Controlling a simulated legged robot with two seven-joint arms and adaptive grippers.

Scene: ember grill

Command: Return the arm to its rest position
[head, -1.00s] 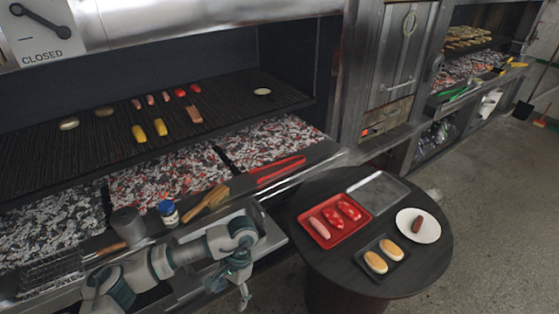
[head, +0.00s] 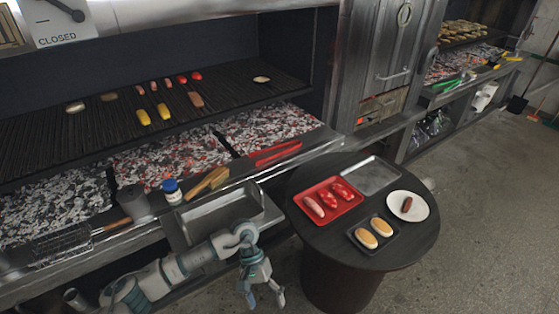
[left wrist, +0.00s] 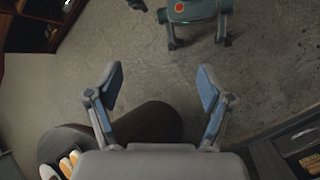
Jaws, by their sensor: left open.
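My left arm comes in at the bottom of the head view. Its gripper (head: 266,298) hangs pointing down in front of the grill's front ledge, left of the round black table (head: 310,240). The gripper is open and apart from the table. The left wrist view shows the two fingers (left wrist: 161,80) spread wide, with nothing between them but the concrete floor below. The table's edge and the buns show at the lower left there.
The table holds a red tray (head: 350,213) of meat, a metal tray (head: 371,176), a white plate (head: 424,212) with a sausage, and a black tray of buns (head: 373,235). An empty metal pan (head: 222,215) sits by the grill ledge. Floor (head: 500,215) is clear at right.

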